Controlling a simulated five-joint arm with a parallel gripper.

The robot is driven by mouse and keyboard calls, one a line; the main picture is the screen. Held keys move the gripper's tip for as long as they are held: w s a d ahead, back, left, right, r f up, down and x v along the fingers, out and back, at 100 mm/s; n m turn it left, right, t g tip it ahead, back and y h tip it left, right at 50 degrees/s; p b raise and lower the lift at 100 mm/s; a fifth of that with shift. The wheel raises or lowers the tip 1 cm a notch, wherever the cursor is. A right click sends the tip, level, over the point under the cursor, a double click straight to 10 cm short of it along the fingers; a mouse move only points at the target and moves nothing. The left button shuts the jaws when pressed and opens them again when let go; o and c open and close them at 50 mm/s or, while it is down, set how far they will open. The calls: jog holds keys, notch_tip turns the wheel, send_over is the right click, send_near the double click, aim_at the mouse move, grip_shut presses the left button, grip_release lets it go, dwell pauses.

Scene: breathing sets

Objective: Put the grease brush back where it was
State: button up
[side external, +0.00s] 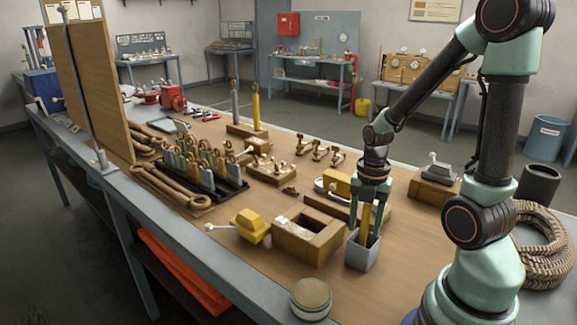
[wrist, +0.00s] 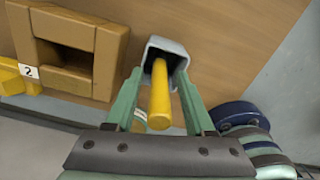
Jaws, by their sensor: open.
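The grease brush shows as a thick yellow handle (side external: 366,222) standing in a small grey cup (side external: 361,256); its lower end is hidden inside the cup. In the wrist view the yellow handle (wrist: 160,100) rises out of the grey cup (wrist: 168,46) toward the camera. My gripper (side external: 370,212) points down over the cup. In the wrist view its green fingers (wrist: 158,82) are open, one on each side of the handle, with visible gaps.
A wooden box with a square opening (side external: 296,247) stands left of the cup, beside a yellow block (side external: 250,225). A round lidded tin (side external: 311,298) is at the front edge. A rack of several tools (side external: 205,172) lies further left. Coiled rope (side external: 540,240) is right.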

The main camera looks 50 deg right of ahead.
notch_tip(320, 180, up, 12)
jog(key=shift+f, duration=0.2)
jog(key=shift+w+a+r, duration=0.1)
jog(key=shift+a+r, duration=0.05)
jog(key=shift+r, duration=0.25)
jog(key=w+a+r+m+t, duration=0.2)
jog(key=a+m, duration=0.4)
jog(key=m, duration=0.4)
jog(key=w+a+r+m+t, duration=0.2)
jog(key=a+m, duration=0.4)
jog(key=m, duration=0.4)
jog(key=shift+a+m+t, duration=0.3)
jog(key=shift+a+t, duration=0.05)
jog(key=shift+t, duration=0.45)
